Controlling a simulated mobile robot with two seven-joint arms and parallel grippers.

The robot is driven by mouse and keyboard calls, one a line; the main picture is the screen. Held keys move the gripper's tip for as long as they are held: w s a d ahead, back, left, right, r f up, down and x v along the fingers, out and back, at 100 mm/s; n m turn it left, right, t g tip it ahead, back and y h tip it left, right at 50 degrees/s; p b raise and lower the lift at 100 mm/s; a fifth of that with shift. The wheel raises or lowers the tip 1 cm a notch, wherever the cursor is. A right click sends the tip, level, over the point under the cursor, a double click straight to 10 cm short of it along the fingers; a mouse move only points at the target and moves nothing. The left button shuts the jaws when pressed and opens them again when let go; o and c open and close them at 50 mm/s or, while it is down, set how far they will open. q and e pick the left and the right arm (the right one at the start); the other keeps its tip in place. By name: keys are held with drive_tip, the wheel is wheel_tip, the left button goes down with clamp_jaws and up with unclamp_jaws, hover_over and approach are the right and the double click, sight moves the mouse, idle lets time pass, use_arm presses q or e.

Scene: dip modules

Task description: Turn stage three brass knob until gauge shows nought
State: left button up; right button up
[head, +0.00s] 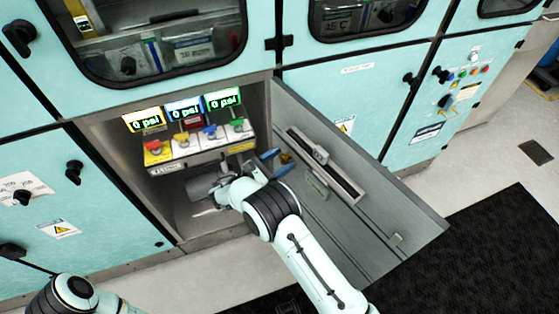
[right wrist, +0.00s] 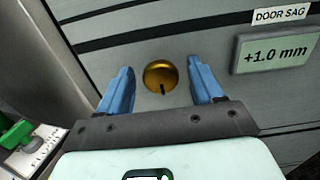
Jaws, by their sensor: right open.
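The brass knob (right wrist: 160,77) is round, with a dark mark pointing down, and sits on the grey inner face of the open door. It also shows small in the head view (head: 286,158). My right gripper (right wrist: 160,70) is open, its blue fingers on either side of the knob; contact is not clear. The gauge (right wrist: 275,53) right of it reads +1.0 mm, under a "DOOR SAG" label. Its plate shows in the head view (head: 316,186), too small to read. My left gripper is out of view; only part of that arm shows at bottom left.
The open door (head: 410,215) extends right from the cabinet bay. Inside the bay, three displays (head: 184,110) read 0 psi above a panel with several coloured handles (head: 190,150). A long slotted strip (head: 325,165) lies along the door. A black mat (head: 480,250) covers the floor at right.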

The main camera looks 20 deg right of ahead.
drive_tip(key=c, duration=1)
